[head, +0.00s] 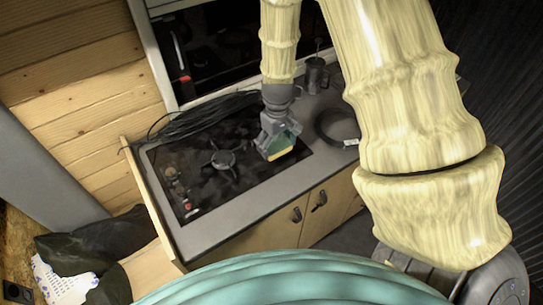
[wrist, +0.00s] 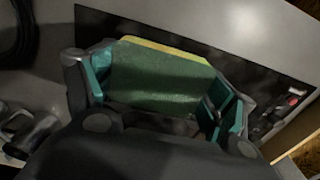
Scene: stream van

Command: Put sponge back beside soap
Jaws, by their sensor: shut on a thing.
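The sponge (wrist: 155,78) is green with a yellow layer along one edge. My gripper (wrist: 160,98) is shut on it, with one teal-padded finger at each end of the sponge in the wrist view. In the head view, my gripper (head: 276,140) hangs over the right part of the dark stove top, and the sponge's yellow edge (head: 281,154) shows at its tip. I cannot tell how high the sponge is above the surface. I cannot make out the soap in either view.
The stove top (head: 195,160) has a burner (head: 223,159) and knobs (head: 187,205) at its left end. Black cables (head: 205,112) lie behind it. Wooden-fronted drawers are below.

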